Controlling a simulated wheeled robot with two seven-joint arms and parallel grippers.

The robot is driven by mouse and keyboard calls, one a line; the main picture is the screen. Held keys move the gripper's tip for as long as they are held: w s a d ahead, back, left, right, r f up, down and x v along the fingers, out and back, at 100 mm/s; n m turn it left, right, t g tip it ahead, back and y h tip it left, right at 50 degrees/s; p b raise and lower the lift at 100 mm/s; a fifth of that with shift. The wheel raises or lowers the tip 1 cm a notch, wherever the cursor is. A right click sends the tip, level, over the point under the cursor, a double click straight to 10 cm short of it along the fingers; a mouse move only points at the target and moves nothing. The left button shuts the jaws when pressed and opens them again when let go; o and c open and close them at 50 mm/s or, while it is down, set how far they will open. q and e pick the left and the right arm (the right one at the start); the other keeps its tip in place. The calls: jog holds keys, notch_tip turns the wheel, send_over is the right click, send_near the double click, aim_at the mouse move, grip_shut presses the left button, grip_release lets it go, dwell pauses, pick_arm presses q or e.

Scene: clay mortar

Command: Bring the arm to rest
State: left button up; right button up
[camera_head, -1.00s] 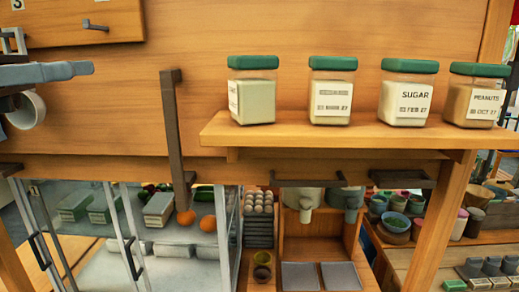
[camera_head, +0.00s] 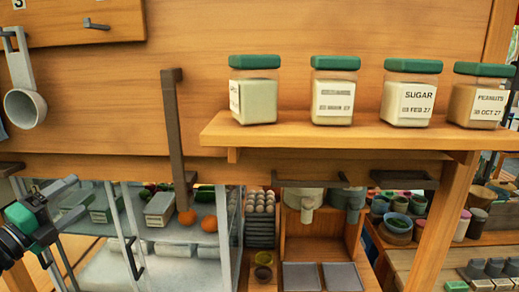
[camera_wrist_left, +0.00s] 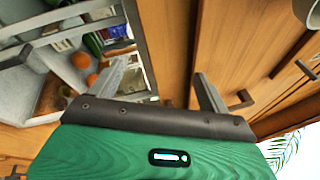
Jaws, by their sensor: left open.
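My left gripper (camera_head: 70,197) is low at the left edge of the head view, in front of the glass-fronted case. It is open and its jaws are empty. In the left wrist view its two grey fingers (camera_wrist_left: 161,72) stand apart with nothing between them. The ladle (camera_head: 26,108), a grey scoop, hangs from a hook at the upper left, above the gripper and apart from it. My right gripper is in neither view.
The glass case (camera_head: 170,262) holds cartons and oranges (camera_head: 187,217). A dark vertical bar (camera_head: 174,130) stands on the wooden wall. A wooden shelf (camera_head: 330,138) carries several green-lidded jars, one a sugar jar (camera_head: 412,93). The wall between the ladle and the bar is clear.

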pick_arm(q)
jog(key=s+d+f+n+g+y, duration=0.1)
jog(key=s+f+n+g+y, duration=0.45)
jog(key=f, duration=0.85)
jog(key=s+f+n+t+y, duration=0.1)
jog(key=s+f+n+y, duration=0.2)
jog(key=f+n, duration=0.85)
jog(key=s+d+f+n+g+h, duration=0.1)
jog(key=s+d+f+n+g, duration=0.35)
jog(key=s+d+f, duration=0.45)
jog(key=s+d+f+n+g+h, duration=0.1)
jog(key=s+d+f+n+g, duration=0.2)
jog(key=s+d+f+g, duration=0.6)
jog(key=s+a+f+t+b, duration=0.1)
jog(key=s+f, duration=0.1)
jog(key=f, duration=1.4)
jog(key=s+a+f+t+b, duration=0.1)
jog(key=f, duration=1.5)
jog(key=s+a+f+g+b, duration=0.1)
jog(key=s+a+f, duration=0.2)
jog(key=s+f, duration=1.6)
jog(key=shift+f, duration=0.8)
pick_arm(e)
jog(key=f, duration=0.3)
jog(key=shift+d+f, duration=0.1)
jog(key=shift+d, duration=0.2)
